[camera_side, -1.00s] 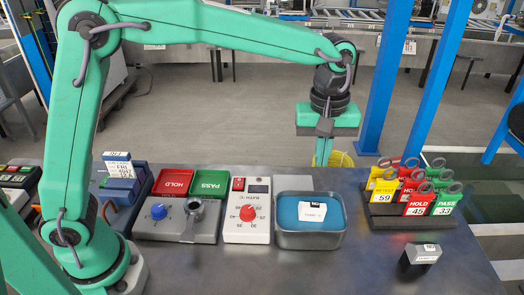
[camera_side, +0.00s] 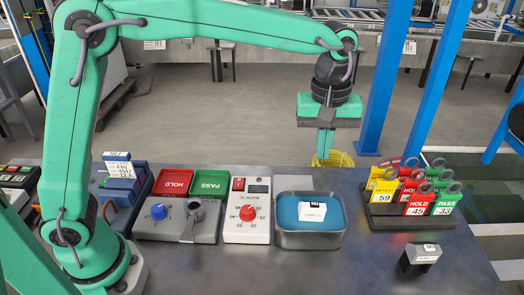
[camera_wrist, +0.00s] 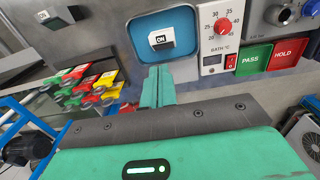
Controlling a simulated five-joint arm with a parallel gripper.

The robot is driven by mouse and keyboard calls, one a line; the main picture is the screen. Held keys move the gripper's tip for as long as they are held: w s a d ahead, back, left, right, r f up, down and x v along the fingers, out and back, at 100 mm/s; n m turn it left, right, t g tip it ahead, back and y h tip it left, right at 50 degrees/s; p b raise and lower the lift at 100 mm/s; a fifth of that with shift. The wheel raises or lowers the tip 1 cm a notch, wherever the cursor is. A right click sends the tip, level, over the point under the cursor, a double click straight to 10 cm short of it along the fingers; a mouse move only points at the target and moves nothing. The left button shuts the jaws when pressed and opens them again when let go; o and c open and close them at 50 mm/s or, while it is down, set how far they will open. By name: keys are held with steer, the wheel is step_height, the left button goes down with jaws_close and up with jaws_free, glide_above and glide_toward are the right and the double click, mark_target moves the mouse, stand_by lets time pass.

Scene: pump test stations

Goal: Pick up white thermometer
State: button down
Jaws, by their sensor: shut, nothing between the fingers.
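A white boxy unit (camera_side: 312,212) with small print, the likely white thermometer, sits in the blue-filled grey tub (camera_side: 280,236). In the wrist view it shows as a white and dark unit (camera_wrist: 161,43) with an "ON" label, inside the tub (camera_wrist: 133,27). My gripper (camera_side: 325,154) hangs above and behind the tub in the side view, apart from the unit. Its fingers (camera_wrist: 159,70) are together and empty, and point toward the tub's edge in the wrist view.
A white bath control box (camera_side: 247,232) with a red knob stands left of the tub. HOLD (camera_side: 174,182) and PASS (camera_side: 210,182) trays lie farther left. A rack (camera_side: 385,220) of coloured tags and a small dark block (camera_side: 418,261) stand right. The front right bench is mostly bare.

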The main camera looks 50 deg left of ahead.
steer(key=c, duration=2.2)
jaws_free()
steer(key=shift+c, duration=2.4)
jaws_free()
steer(key=g, duration=0.1)
glide_above(311, 212)
steer(key=w, duration=0.2)
steer(key=shift+y, duration=0.3)
steer(key=f, duration=1.2)
steer(key=shift+w+a+f, duration=0.1)
steer(key=shift+a+f, duration=0.15)
steer(key=shift+a, duration=0.05)
steer(key=shift+f, duration=1.3)
steer(key=shift+s+a+f, duration=0.1)
steer(key=shift+s+f, duration=0.05)
steer(key=shift+f, duration=1.15)
steer(key=shift+s+a+f, duration=0.1)
steer(key=shift+s+f, duration=0.05)
steer(key=shift+f, duration=1.15)
